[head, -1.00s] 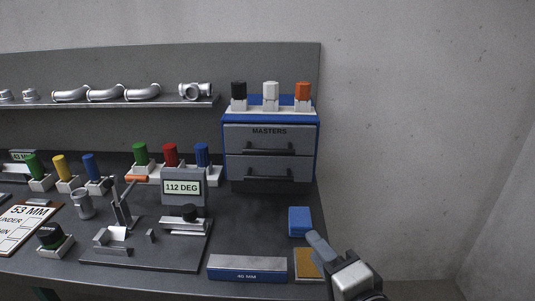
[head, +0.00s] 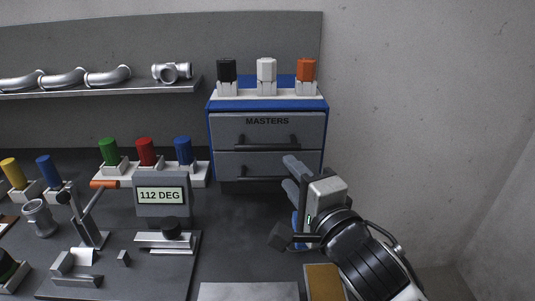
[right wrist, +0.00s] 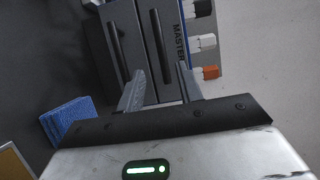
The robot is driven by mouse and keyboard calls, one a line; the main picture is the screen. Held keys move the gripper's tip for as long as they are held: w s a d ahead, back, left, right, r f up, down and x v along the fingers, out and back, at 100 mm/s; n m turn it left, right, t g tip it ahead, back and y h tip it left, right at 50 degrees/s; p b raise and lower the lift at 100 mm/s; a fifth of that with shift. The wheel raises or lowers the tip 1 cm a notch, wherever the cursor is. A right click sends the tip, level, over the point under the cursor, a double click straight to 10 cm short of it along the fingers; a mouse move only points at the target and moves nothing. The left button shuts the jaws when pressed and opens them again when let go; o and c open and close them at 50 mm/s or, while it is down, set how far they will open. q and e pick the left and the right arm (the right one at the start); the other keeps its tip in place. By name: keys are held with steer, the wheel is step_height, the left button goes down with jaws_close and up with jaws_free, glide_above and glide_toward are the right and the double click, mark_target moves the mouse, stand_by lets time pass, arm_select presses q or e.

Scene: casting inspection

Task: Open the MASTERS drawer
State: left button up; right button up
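The MASTERS drawer (head: 240,132) is the upper grey drawer of a blue cabinet (head: 214,104) at the back of the bench, and it is shut. Its dark bar handle (head: 267,142) runs across its front; it also shows in the right wrist view (right wrist: 160,42). A second grey drawer (head: 228,162) with a similar handle sits below. My right gripper (head: 290,172) is in front of the cabinet's lower right part, apart from the handles. In the right wrist view its two fingers (right wrist: 160,85) are spread and empty, pointing at the drawer fronts. My left gripper is not in view.
Black, white and orange plugs (head: 266,70) stand on the cabinet top. A blue block (right wrist: 68,120) lies near my right gripper. A display reading 112 DEG (head: 162,195) and a fixture plate (head: 120,270) stand to the left.

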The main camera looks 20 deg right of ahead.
mark_target(269, 150)
steer(key=w, duration=0.3)
steer(key=w+a, duration=0.1)
steer(key=w, duration=0.3)
steer(key=w+p, duration=0.1)
steer(key=w, duration=0.2)
steer(key=shift+w+a+r, duration=0.1)
steer(key=shift+w+a, duration=0.05)
steer(key=shift+w, duration=0.2)
jaws_close()
